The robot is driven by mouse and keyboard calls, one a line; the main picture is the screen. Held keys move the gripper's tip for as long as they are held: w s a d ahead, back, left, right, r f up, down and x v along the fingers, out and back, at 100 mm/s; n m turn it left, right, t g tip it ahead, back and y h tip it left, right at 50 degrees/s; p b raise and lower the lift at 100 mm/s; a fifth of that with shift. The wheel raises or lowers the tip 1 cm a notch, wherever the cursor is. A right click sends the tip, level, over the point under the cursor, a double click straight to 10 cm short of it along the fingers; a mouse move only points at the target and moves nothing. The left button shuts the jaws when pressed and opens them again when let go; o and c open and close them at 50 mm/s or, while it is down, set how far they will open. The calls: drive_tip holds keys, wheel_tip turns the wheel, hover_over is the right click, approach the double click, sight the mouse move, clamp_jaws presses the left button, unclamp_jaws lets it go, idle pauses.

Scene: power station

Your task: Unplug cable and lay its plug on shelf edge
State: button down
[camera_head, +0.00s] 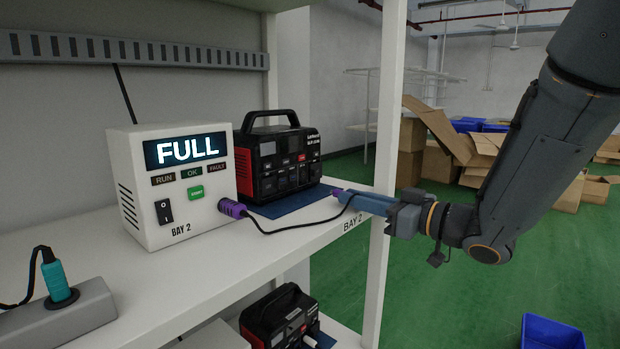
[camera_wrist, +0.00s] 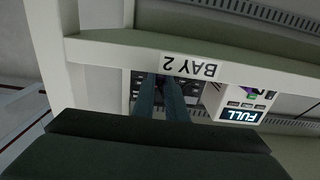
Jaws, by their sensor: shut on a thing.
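A white charger box (camera_head: 180,185) marked BAY 2 shows FULL on its display. A purple plug (camera_head: 231,208) sits at its lower right side, and a black cable (camera_head: 285,229) runs from it along the shelf (camera_head: 215,270) to my gripper. My gripper (camera_head: 345,196) is shut on a second purple plug (camera_head: 338,192) at the cable's other end, near the shelf's front edge. A black and red power station (camera_head: 280,155) stands behind; the held plug appears apart from it. In the wrist view my gripper's fingers (camera_wrist: 160,88) reach over the shelf edge; the held plug is too dark to make out.
The power station stands on a blue mat (camera_head: 290,203). A white shelf post (camera_head: 384,130) rises close beside my gripper. A teal plug (camera_head: 58,282) stands in a grey socket block (camera_head: 60,318) at left. Another unit (camera_head: 280,318) sits on the shelf below.

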drive_tip(key=shift+f, duration=0.5)
drive_tip(key=c, duration=1.7)
unclamp_jaws()
drive_tip(key=shift+d, duration=0.1)
drive_tip(key=b+v, duration=0.2)
drive_tip(key=v, duration=0.6)
drive_tip(key=w+d+f+m+t+h, duration=0.2)
drive_tip(key=w+d+f+m+h, duration=0.35)
drive_tip(key=f+h, duration=0.45)
drive_tip(key=s+d+f+m+g+h, duration=0.3)
drive_tip(key=s+d+f+g+h, duration=0.15)
drive_tip(key=f, duration=0.35)
drive_tip(key=s+a+f+g, duration=0.1)
drive_tip(key=s+f+g, duration=0.1)
drive_tip(key=s, duration=0.3)
drive_tip(key=s+a+f+m+g, duration=0.1)
drive_tip(key=s+f+g, duration=0.1)
drive_tip(key=s, duration=0.3)
drive_tip(key=s+a+f+m+g, duration=0.1)
drive_tip(key=s+f+g, duration=0.2)
drive_tip(key=s, duration=0.2)
drive_tip(key=shift+s+a+f, duration=0.1)
drive_tip(key=shift+s+a, duration=0.15)
drive_tip(key=shift+a, duration=0.15)
